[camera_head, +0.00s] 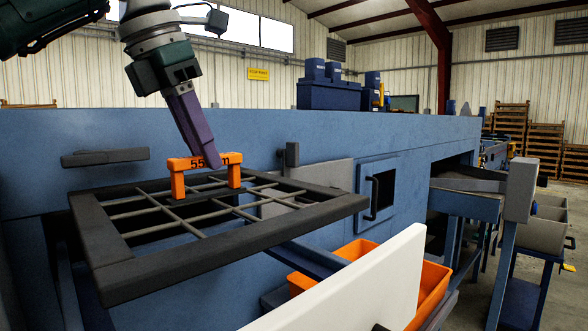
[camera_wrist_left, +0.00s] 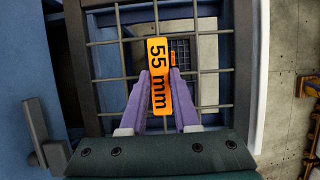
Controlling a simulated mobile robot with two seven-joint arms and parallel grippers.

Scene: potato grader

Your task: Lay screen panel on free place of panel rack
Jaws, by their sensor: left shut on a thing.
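The screen panel (camera_head: 190,268) is a dark square frame with a grey wire grid and an orange handle (camera_head: 204,162) marked 55 mm. My left gripper (camera_head: 212,160) is shut on the handle, its purple fingers coming down from above. The panel hangs roughly level in front of the blue machine. In the left wrist view, the handle (camera_wrist_left: 157,62) sits between the two fingers, with the grid behind it. Through the grid, a smaller dark mesh with an orange piece (camera_wrist_left: 173,58) shows farther off. I cannot make out the panel rack clearly. My right gripper is not in view.
The long blue machine (camera_head: 340,135) stands behind the panel, with a dark bar (camera_head: 105,157) and a handled hatch (camera_head: 377,190) on its side. A white slanted board (camera_head: 350,285) and orange bins (camera_head: 432,290) lie at the lower right. Floor shows at the far right.

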